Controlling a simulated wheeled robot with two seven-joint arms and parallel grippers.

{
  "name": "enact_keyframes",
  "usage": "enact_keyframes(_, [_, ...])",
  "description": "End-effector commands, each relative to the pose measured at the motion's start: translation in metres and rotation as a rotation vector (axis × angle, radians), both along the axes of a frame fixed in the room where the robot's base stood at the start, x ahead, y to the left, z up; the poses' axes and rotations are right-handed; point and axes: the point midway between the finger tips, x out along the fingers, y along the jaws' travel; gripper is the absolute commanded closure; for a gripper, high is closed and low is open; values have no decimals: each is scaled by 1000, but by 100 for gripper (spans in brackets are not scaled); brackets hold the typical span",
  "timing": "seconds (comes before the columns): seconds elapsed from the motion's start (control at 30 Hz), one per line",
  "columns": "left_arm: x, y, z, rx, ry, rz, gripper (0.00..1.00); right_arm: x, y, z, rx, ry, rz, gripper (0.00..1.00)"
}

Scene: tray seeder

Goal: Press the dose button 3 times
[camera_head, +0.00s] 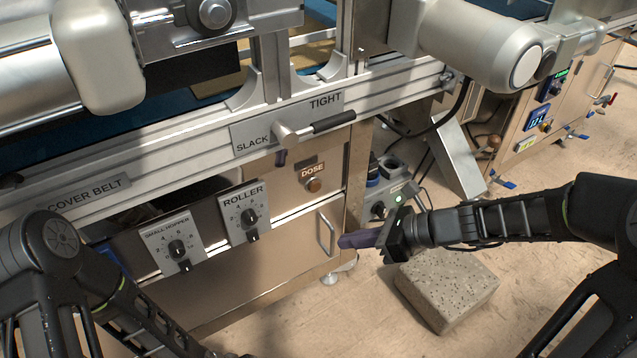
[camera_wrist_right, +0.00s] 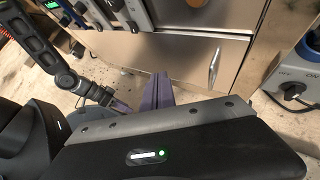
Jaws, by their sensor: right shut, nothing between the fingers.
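A brown round part (camera_wrist_right: 197,3), likely the same button, is cut off at the top edge of the right wrist view. My right gripper (camera_head: 343,242) has purple fingers and is shut and empty. It is below and to the right of the button, apart from it, near the door handle. Its fingers (camera_wrist_right: 160,88) point at the lower panel in the wrist view. My left gripper (camera_wrist_right: 117,104) shows only small and partly hidden there.
A ROLLER dial (camera_head: 249,216) and a SMALL HOPPER dial (camera_head: 178,248) sit left of the button. A SLACK/TIGHT lever (camera_head: 315,127) juts out above it. A door handle (camera_head: 325,234) is below. A speckled stone block (camera_head: 445,290) lies on the floor under my right arm.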

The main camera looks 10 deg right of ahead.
Motion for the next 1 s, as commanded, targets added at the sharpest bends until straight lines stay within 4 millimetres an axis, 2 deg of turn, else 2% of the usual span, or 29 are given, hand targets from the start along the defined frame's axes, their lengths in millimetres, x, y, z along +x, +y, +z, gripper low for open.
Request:
enact_keyframes(0.03, [0, 0, 0, 0, 0, 0, 64, 3, -2, 12, 29, -2, -22, 100])
enact_keyframes(0.1, [0, 0, 0, 0, 0, 0, 64, 6, -3, 23, 63, -1, -45, 100])
enact_keyframes(0.23, [0, 0, 0, 0, 1, 0, 64, 9, -4, 34, 97, 0, -66, 100])
enact_keyframes(0.73, [0, 0, -1, 0, 0, 0, 64, 12, -3, 35, 101, 0, -66, 100])
enact_keyframes(1.0, [1, 0, -7, 0, -2, 1, 64, 32, 6, 33, 101, 0, -65, 100])
